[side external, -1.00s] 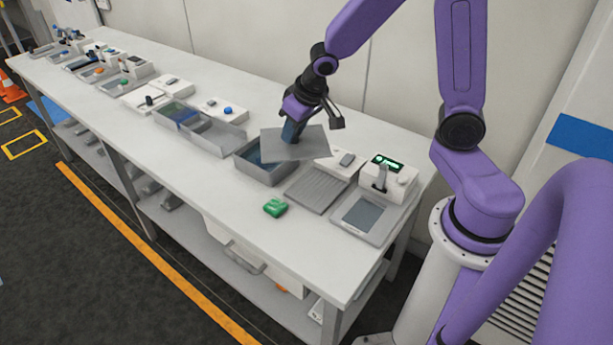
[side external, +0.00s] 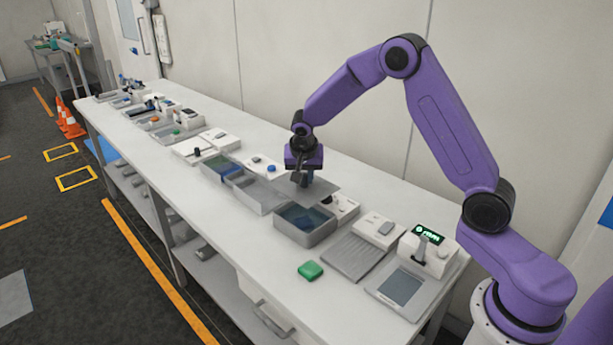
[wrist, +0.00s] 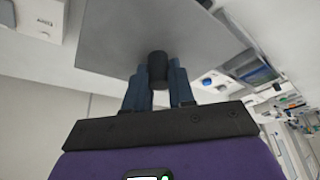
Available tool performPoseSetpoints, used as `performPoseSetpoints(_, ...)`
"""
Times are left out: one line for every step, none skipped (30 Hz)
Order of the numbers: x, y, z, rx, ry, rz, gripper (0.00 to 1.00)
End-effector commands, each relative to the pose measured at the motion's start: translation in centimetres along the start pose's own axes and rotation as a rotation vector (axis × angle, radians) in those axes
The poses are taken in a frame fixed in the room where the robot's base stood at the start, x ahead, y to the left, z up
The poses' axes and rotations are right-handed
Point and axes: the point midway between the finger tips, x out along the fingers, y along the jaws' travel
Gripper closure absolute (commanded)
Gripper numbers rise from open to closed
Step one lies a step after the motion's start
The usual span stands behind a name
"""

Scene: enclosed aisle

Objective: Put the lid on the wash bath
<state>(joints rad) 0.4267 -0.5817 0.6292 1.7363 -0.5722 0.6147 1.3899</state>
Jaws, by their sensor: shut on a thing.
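My gripper (side external: 303,180) is shut on the dark knob (wrist: 157,68) of a flat grey lid (side external: 322,193). In the wrist view the blue-grey fingers stand on either side of the knob, and the lid plate (wrist: 115,38) spreads out beyond them. The wash bath (side external: 302,240) is an open grey tub with blue inside, on the white bench. The lid hangs above and behind the bath in the side view, apart from its front rim. Much of the blue inside shows, so the lid is not seated. The exact height of the gap cannot be told.
A ridged grey tray (side external: 350,258) and a device with a green display (side external: 428,250) stand to the right. A green block (side external: 310,271) lies in front. Another open grey tray (side external: 255,198) is close on the left. Bare bench (side external: 245,245) lies in front.

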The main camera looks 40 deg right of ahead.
Motion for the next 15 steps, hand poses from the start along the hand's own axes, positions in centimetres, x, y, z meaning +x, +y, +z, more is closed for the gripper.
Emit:
performPoseSetpoints(0.3, 0.0, 0.2, -0.001, -0.001, 0.001, 1.0)
performPoseSetpoints(0.5, 0.1, 0.2, -0.002, -0.001, 0.001, 1.0)
performPoseSetpoints(0.8, 0.1, 0.4, -0.002, -0.001, 0.001, 1.0)
performPoseSetpoints(1.1, 0.1, 0.5, -0.002, -0.001, 0.001, 1.0)
performPoseSetpoints(1.3, 0.1, 0.6, -0.003, -0.001, 0.001, 1.0)
performPoseSetpoints(1.6, 0.1, 0.7, -0.003, -0.002, 0.001, 1.0)
performPoseSetpoints(1.9, 0.1, 0.8, -0.003, -0.002, 0.001, 1.0)
performPoseSetpoints(2.1, 0.1, 0.9, -0.003, -0.002, 0.001, 1.0)
performPoseSetpoints(2.4, 0.1, 1.1, -0.004, -0.003, 0.0, 1.0)
performPoseSetpoints(2.6, 0.1, 1.2, -0.005, -0.002, 0.0, 1.0)
performPoseSetpoints(2.9, 0.1, 1.3, -0.005, -0.002, 0.0, 1.0)
performPoseSetpoints(3.2, 0.1, 1.4, -0.003, -0.002, 0.001, 1.0)
performPoseSetpoints(3.4, 0.1, 1.5, -0.004, -0.002, 0.001, 1.0)
performPoseSetpoints(3.7, 0.1, 1.6, -0.005, -0.001, 0.001, 1.0)
performPoseSetpoints(4.0, 0.0, 1.7, -0.004, -0.001, 0.0, 1.0)
